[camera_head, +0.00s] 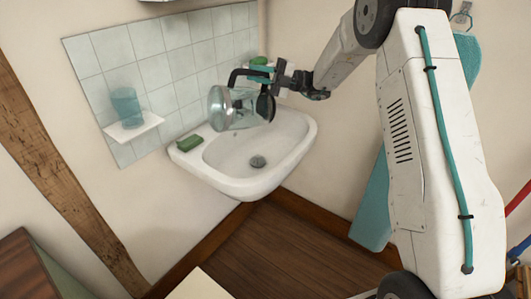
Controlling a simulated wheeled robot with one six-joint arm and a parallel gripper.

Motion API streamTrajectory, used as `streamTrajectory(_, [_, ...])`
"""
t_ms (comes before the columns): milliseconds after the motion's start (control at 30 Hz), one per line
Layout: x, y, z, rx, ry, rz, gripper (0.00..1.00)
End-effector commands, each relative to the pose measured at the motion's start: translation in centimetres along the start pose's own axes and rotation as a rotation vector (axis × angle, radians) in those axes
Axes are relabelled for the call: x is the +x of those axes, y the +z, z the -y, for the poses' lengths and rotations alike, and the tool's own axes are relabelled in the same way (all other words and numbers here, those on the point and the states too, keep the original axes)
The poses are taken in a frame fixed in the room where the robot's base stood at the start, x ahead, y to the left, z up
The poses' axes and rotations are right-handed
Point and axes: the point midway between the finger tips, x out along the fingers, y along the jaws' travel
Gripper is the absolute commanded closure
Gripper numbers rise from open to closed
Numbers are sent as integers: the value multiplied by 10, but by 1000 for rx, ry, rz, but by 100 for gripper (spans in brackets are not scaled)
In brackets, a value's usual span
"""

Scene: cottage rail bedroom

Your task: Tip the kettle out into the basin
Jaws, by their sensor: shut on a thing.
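The kettle (237,108) has a clear glass body and a black handle and end piece. It lies tilted on its side in the air over the back of the basin. The white basin (296,148) is fixed to the tiled wall, with a dark drain in its bottom. My gripper (277,76) is shut on the kettle's black handle, coming in from the right. No liquid or stream can be made out in or under the kettle.
A green bar (189,143) lies on the basin's left rim, and another green item (259,61) is behind the handle. A teal glass (126,106) stands on a small wall shelf (134,125). A teal towel (372,205) hangs behind my arm. A dark wooden cabinet (28,270) is at lower left.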

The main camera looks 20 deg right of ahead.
Motion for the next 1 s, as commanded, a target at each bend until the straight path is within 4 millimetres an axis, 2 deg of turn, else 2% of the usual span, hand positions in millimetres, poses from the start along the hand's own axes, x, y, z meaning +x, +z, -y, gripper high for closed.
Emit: streamTrajectory(1000, [-11,4,-4,36,81,-4,100])
